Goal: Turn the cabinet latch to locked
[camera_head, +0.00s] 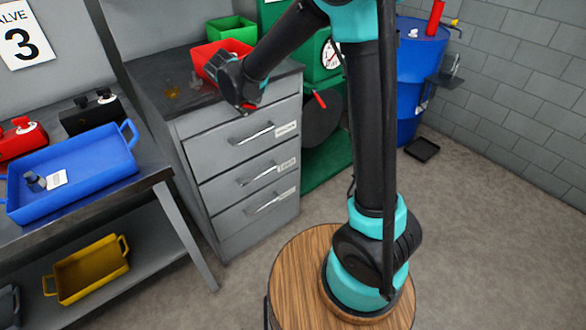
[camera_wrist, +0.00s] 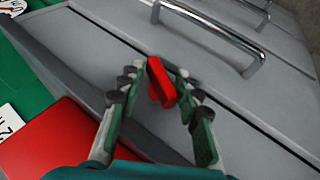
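The grey cabinet (camera_head: 240,160) has three drawers with bar handles and stands left of centre in the head view. A red latch (camera_wrist: 160,84) sits on the upper part of its front, seen close in the wrist view. It lies tilted across the grey panel, between my two fingers. My gripper (camera_wrist: 158,78) is partly open around the latch; the right finger is very close to it, and a small gap shows on the left. I cannot tell whether either finger touches. In the head view my gripper (camera_head: 246,106) covers most of the latch.
A red bin (camera_head: 205,52) and a green bin (camera_head: 232,28) stand on the cabinet top. A bench with a blue tray (camera_head: 75,170) is at left. A green unit (camera_head: 318,172) with a gauge (camera_head: 330,54) and a blue drum (camera_head: 415,75) stand to the right.

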